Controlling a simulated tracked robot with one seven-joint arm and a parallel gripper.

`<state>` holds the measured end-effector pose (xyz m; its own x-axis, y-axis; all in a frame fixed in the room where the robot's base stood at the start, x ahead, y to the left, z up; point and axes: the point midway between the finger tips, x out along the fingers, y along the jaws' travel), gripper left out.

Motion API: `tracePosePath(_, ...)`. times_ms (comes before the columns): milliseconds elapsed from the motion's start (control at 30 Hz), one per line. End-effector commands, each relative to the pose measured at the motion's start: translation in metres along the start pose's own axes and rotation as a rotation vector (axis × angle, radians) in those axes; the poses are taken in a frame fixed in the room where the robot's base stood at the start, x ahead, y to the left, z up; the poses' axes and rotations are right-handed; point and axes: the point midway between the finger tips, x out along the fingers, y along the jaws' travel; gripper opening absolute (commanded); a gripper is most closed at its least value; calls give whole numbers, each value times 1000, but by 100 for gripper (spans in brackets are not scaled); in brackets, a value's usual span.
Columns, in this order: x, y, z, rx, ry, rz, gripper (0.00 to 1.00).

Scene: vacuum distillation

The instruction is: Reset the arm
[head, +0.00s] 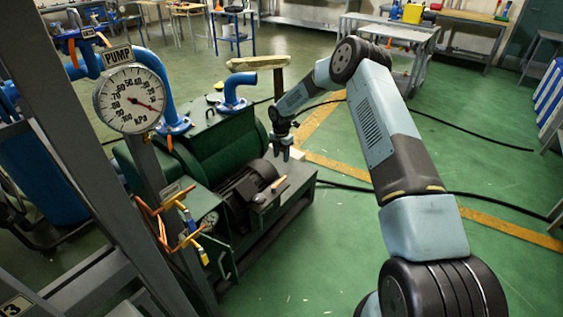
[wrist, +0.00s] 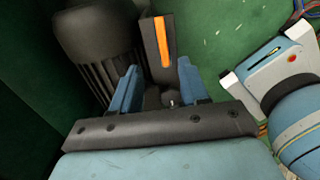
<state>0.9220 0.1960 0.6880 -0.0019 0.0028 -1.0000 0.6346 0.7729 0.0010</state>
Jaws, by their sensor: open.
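My arm (head: 378,110) reaches forward and bends down over the green pump unit (head: 230,150). My gripper (head: 286,153) points down above the right end of the pump's dark motor (head: 248,190). In the wrist view the blue fingers of my gripper (wrist: 157,88) are spread apart and nothing is held. A dark block with an orange bar (wrist: 162,42) shows beyond the fingers; the same orange piece shows near the motor in the head view (head: 279,182). The finned motor (wrist: 98,40) is at the upper left of the wrist view.
A round pressure gauge (head: 130,98) marked PUMP, blue pipes (head: 150,65) and a grey frame (head: 75,120) stand on the left. Black hoses (head: 470,140) cross the green floor at right. Grey tables (head: 390,28) stand at the back. Floor right of the pump is mostly clear.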

Motion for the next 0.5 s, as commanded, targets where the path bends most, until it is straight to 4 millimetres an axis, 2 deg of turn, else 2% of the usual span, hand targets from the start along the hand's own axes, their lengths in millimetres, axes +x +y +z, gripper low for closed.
tracePosePath(400, -6, 0, 0, 0, 0, 0, 45)
tracePosePath(500, -13, -1, 1, 11, -5, 2, 45)
